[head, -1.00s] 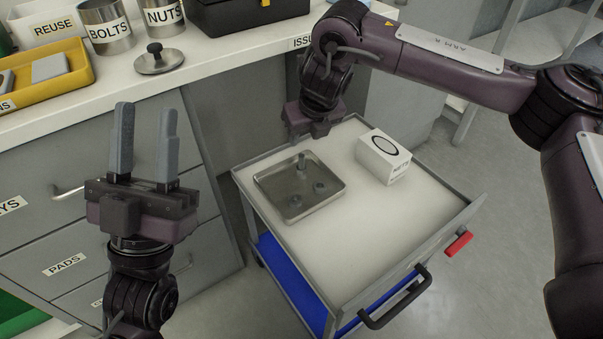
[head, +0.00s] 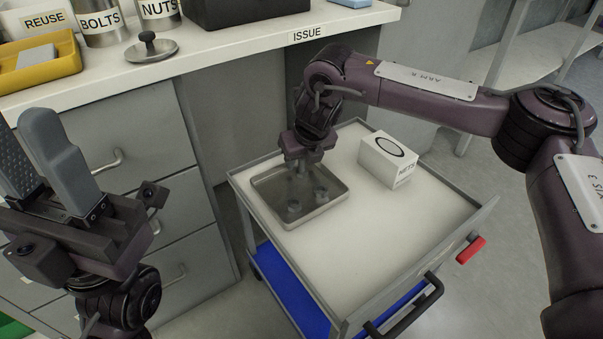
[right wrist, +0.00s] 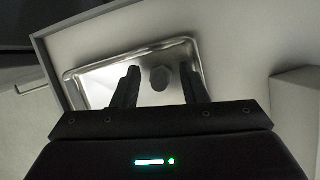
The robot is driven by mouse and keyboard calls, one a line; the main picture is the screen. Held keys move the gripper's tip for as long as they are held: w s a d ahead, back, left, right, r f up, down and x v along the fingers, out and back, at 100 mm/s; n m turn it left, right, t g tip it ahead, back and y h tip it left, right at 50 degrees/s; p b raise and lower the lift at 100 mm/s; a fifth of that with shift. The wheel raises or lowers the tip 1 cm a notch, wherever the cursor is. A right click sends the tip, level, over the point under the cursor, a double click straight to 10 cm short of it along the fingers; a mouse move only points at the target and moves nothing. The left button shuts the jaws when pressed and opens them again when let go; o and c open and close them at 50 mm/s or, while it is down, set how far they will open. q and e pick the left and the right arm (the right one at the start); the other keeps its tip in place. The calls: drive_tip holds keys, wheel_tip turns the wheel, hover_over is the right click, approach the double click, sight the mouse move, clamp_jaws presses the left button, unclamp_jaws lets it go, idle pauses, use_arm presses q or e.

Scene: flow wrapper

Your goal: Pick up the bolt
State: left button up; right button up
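The bolt stands upright in the shallow metal tray (head: 333,197) on the cart top. In the head view it is mostly hidden by my right gripper (head: 298,170), which points down over the tray's far part. In the right wrist view the grey bolt (right wrist: 160,77) shows between the two dark fingers of my right gripper (right wrist: 161,80), with a gap on both sides. That gripper is open and holds nothing. My left gripper (head: 24,135) is at the left, fingers up, open and empty, well away from the tray.
The cart's front and right top are clear. The counter (head: 230,55) with cans and a yellow bin lies behind.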

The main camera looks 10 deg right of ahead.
clamp_jaws()
idle(0.4)
